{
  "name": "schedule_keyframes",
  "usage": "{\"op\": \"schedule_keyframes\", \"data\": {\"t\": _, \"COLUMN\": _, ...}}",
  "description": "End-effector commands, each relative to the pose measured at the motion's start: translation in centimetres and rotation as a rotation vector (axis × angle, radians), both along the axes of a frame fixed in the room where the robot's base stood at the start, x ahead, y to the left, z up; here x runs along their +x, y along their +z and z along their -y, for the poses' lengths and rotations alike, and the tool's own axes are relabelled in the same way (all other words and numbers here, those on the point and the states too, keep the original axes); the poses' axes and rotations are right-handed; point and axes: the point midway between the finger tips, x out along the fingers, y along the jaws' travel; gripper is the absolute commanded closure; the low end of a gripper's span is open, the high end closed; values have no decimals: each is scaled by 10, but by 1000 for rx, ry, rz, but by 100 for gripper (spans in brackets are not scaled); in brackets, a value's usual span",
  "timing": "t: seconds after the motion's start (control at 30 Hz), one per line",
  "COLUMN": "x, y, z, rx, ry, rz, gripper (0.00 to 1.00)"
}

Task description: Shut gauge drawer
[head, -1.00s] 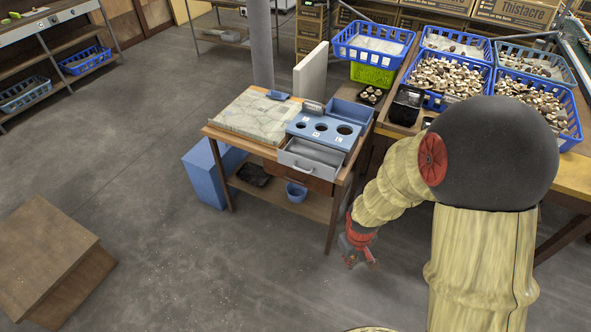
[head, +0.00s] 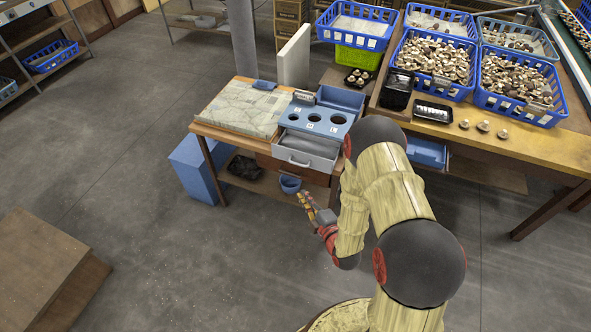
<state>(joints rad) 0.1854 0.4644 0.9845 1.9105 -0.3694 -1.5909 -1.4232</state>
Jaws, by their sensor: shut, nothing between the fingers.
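The gauge drawer (head: 309,150) is a grey tray with a handle (head: 299,163) on its front. It stands pulled out toward me from under the blue gauge block (head: 315,119), which has several round holes in its top. The drawer looks empty. My gripper (head: 307,202) is shut and empty, in front of the small wooden table and lower in the picture than the drawer handle. It is apart from the drawer.
The small table (head: 203,130) also carries a stone-patterned slab (head: 240,106). On the right, a larger table (head: 482,152) holds blue baskets of mushrooms and black trays.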

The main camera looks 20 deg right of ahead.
Motion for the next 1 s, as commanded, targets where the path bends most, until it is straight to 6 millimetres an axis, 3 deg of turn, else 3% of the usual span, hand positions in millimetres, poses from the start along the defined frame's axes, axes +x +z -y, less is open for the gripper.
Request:
{"op": "schedule_keyframes", "data": {"t": 0.07, "x": 2, "y": 9, "z": 0, "rx": -41, "ry": 5, "rz": 44, "gripper": 100}}
{"op": "schedule_keyframes", "data": {"t": 0.27, "x": 13, "y": 7, "z": -2, "rx": -69, "ry": 11, "rz": 49, "gripper": 100}}
{"op": "schedule_keyframes", "data": {"t": 0.77, "x": 103, "y": -8, "z": -19, "rx": -67, "ry": 10, "rz": 48, "gripper": 100}}
{"op": "schedule_keyframes", "data": {"t": 1.0, "x": 125, "y": -14, "z": 1, "rx": -66, "ry": 7, "rz": 46, "gripper": 100}}
